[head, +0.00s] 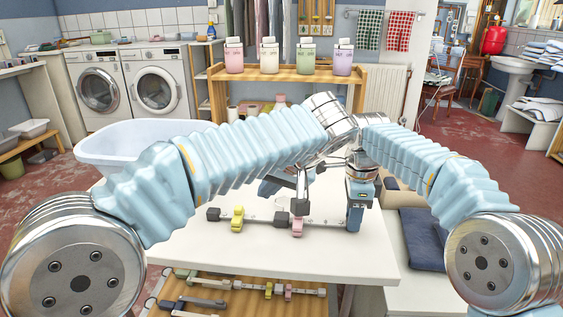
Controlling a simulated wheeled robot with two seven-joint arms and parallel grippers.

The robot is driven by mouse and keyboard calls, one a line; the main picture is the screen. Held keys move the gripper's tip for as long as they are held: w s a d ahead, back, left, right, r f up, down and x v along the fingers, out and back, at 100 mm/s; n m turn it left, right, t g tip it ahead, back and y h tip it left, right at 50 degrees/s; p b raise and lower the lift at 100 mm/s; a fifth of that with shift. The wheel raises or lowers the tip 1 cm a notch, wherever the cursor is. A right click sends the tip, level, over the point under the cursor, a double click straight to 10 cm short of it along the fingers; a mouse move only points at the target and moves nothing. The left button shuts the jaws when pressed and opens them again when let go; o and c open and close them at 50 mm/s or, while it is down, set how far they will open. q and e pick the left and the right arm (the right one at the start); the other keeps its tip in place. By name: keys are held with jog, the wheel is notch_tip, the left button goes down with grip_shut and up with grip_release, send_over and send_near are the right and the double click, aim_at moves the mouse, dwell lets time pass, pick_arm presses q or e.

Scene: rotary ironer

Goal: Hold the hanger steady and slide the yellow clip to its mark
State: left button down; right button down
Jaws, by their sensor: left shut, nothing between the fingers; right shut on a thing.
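The hanger (259,217) is a pale bar with dark end pieces, lying across the white table top (215,253). The yellow clip (237,219) sits on its left part, and a pink clip (297,227) sits right of the middle. My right gripper (354,216) points down and is shut on the hanger near its right end. My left gripper (297,207) is shut and empty, just above the pink clip and right of the yellow clip. The arms hide part of the wrists, and I cannot make out the mark clearly.
A pale blue tub (110,148) stands behind the table at left. More hangers with clips (268,290) lie on a wooden shelf below the front edge. A dark folded cloth (424,237) lies at right. The table's front left is clear.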

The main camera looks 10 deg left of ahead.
jog(key=c, duration=0.8)
grip_release()
jog(key=shift+r, duration=0.1)
